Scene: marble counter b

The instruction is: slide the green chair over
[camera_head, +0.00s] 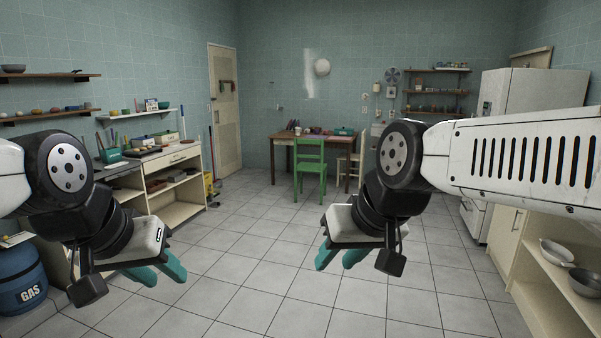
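The green chair (309,160) stands upright on the tiled floor across the room, in front of a brown wooden table (284,141). My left gripper (163,272) is in the left foreground, with its teal fingers pointing down and to the right. My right gripper (335,260) is in the centre foreground, with its teal fingers pointing down and a gap between them. Both grippers are far from the chair and nothing shows between their fingers. The chair's far side is hidden behind its backrest.
A pale wooden chair (354,158) stands right of the green one. A counter with shelves (172,184) lines the left, near a blue gas cylinder (22,284). A white fridge (535,92) and low shelving with bowls (557,252) are at right. The middle floor (262,240) is clear.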

